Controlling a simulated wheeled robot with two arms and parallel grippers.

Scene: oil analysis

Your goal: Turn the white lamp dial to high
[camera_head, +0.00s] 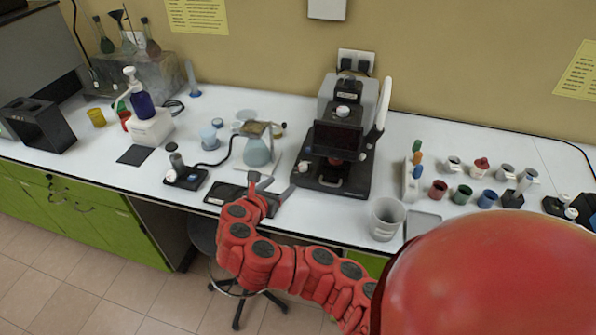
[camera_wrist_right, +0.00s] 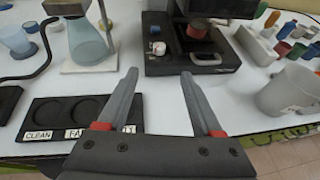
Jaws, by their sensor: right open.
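A black instrument (camera_head: 335,180) stands on the white bench in the head view. A small white dial (camera_head: 303,166) sits low on its left front; it also shows in the wrist view (camera_wrist_right: 158,47). Its setting is too small to read. My right gripper (camera_head: 271,184) is open and empty, in front and to the left of the instrument, apart from the dial. In the wrist view, its fingers (camera_wrist_right: 159,92) point toward the instrument's base with nothing between them. My left gripper is out of view.
A black labelled tray (camera_head: 226,194) lies beside my right gripper. A bluish flask (camera_head: 257,151) stands left of the instrument. A grey beaker (camera_head: 384,219) stands at its front right. Several small coloured jars are farther right. White bench surface is clear before the instrument.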

